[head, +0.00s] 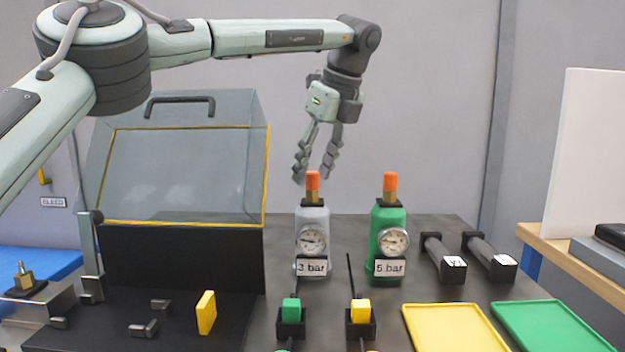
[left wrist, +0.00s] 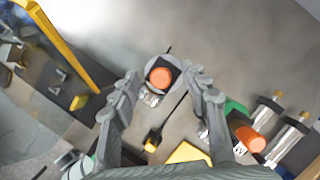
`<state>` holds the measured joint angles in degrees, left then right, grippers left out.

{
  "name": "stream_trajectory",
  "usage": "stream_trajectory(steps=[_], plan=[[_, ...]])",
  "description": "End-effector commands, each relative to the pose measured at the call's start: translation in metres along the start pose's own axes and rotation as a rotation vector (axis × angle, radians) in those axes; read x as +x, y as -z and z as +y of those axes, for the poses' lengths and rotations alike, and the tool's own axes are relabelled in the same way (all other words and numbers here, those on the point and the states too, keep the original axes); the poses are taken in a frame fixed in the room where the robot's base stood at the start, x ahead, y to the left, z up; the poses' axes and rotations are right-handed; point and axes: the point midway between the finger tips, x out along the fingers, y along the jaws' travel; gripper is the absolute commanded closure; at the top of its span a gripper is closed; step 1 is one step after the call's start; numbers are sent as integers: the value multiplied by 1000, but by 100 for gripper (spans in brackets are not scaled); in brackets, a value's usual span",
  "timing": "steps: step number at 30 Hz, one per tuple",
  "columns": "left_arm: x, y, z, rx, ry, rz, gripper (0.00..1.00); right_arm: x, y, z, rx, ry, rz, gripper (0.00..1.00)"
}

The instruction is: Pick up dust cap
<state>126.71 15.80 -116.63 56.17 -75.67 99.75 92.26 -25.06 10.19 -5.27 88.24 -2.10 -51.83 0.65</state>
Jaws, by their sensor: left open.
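An orange dust cap (head: 313,180) tops the grey bottle (head: 313,222) with a gauge and a "3 bar" label. A second orange dust cap (head: 390,181) tops the green bottle (head: 388,222) labelled "5 bar". My left gripper (head: 313,177) points down above the grey bottle, fingers apart. In the left wrist view the grey bottle's cap (left wrist: 160,77) lies between and beyond the open fingertips (left wrist: 163,80), with nothing held. The green bottle's cap (left wrist: 250,138) shows to the right, outside the fingers. My right gripper is in neither view.
A clear-lidded box with yellow edging (head: 185,175) stands left of the bottles. Two dark cylinders (head: 443,258) lie to the right. Yellow (head: 455,330) and green (head: 550,325) trays are at front right. Green (head: 291,310) and yellow (head: 361,310) blocks sit in black holders in front.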

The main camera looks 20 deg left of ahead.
Motion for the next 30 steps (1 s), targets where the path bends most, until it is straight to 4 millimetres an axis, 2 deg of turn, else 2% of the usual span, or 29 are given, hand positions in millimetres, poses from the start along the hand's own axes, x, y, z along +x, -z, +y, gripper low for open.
stream_trajectory(steps=[2, 11, 23, 30], plan=[[0, 0, 0, 1, 0, 0, 57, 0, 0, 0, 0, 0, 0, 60], [0, 0, 0, 1, 0, 0, 94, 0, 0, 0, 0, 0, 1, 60], [-6, -2, -1, 2, 2, 0, 94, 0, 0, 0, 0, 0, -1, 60], [-36, -14, -1, 0, 2, 0, 94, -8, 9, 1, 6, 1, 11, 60]])
